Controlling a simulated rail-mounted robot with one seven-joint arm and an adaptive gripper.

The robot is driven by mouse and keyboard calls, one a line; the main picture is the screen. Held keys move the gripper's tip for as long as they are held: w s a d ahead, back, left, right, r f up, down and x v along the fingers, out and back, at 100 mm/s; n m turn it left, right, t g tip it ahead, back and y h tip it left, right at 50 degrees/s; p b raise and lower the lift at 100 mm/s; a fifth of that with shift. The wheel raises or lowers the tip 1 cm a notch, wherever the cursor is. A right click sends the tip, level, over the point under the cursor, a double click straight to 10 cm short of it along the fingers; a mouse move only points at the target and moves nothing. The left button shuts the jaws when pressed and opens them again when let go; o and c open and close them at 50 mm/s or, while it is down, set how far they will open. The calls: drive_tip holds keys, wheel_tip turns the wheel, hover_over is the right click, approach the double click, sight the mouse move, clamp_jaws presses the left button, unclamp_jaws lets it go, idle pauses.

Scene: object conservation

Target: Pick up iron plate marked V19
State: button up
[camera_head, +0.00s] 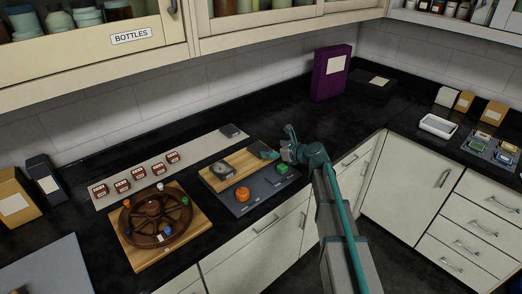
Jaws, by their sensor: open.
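Several small red-brown plates with white labels lie in a row on a pale strip (197,149) at the back of the counter: the leftmost plate (99,191), a middle plate (138,173) and the rightmost plate (173,157). The labels are too small to read, so I cannot tell which one is V19. My gripper (277,143) is open over the right end of the wooden board, to the right of the row and apart from it. I see nothing between its fingers.
A brown spoked wheel (133,226) with coloured pegs lies on a wooden board in front of the row. A dark tray (262,205) holds an orange knob (242,194) and a green block (282,168). A dark block (231,131) lies at the strip's right end. Upper cabinets (95,43) overhang the counter.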

sight(260, 148)
drive_tip(key=p+x, duration=0.1)
drive_tip(key=x, duration=0.1)
drive_tip(key=p+x, duration=0.1)
drive_tip(key=x, duration=0.4)
drive_tip(key=shift+f+p, duration=0.4)
drive_tip(key=shift+f, duration=0.05)
drive_tip(key=shift+w+a+f, duration=0.2)
drive_tip(key=shift+f, duration=0.05)
drive_tip(key=shift+c, duration=0.3)
drive_tip(key=shift+r, duration=0.1)
drive_tip(key=c, duration=1.8)
